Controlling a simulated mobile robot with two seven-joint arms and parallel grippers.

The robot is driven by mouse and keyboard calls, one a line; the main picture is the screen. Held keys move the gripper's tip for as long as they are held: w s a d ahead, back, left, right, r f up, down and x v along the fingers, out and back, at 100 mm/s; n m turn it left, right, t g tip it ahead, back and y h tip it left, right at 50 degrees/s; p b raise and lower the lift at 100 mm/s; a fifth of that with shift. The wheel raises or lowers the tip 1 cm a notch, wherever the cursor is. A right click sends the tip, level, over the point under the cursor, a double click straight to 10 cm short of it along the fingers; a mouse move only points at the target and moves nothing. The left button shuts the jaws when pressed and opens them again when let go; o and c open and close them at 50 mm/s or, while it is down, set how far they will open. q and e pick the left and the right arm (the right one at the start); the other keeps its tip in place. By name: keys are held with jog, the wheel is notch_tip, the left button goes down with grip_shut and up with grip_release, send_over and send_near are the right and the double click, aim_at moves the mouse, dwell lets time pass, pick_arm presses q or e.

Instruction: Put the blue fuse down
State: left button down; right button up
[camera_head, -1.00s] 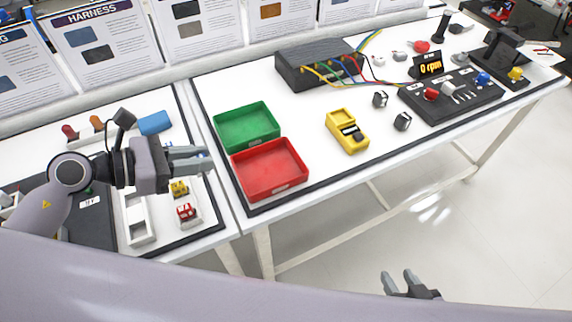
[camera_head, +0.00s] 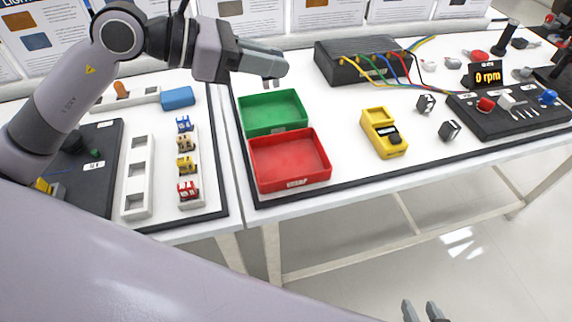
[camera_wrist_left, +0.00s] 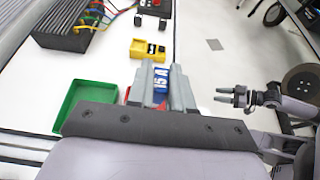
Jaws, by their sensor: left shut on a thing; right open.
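My left gripper (camera_head: 272,82) hangs above the green tray (camera_head: 273,126), near its back edge. In the left wrist view it is shut on a blue fuse (camera_wrist_left: 161,86) marked 15A, between its two fingers. The red tray (camera_head: 289,183) sits in front of the green one, and both look empty. A white fuse holder (camera_head: 190,202) at left carries another blue fuse (camera_head: 184,124) and tan, yellow and red ones. My right gripper (camera_head: 422,311) is open and empty at the bottom edge, away from the table.
A yellow meter (camera_head: 383,133) and two small dark-and-white parts lie right of the trays. A black box (camera_head: 360,62) with coloured wires stands behind. An empty white holder (camera_head: 137,178) is at left. White table between trays and meter is clear.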

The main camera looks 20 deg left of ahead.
pick_arm(q)
notch_tip(320, 180, down, 15)
jog(key=shift+r+b, duration=0.1)
jog(key=shift+b, duration=0.7)
jog(key=shift+f+b, duration=0.4)
jog(key=shift+f, duration=2.05)
jog(key=shift+f, duration=0.25)
jog(key=c, duration=1)
grip_release()
jog(key=shift+r, duration=0.1)
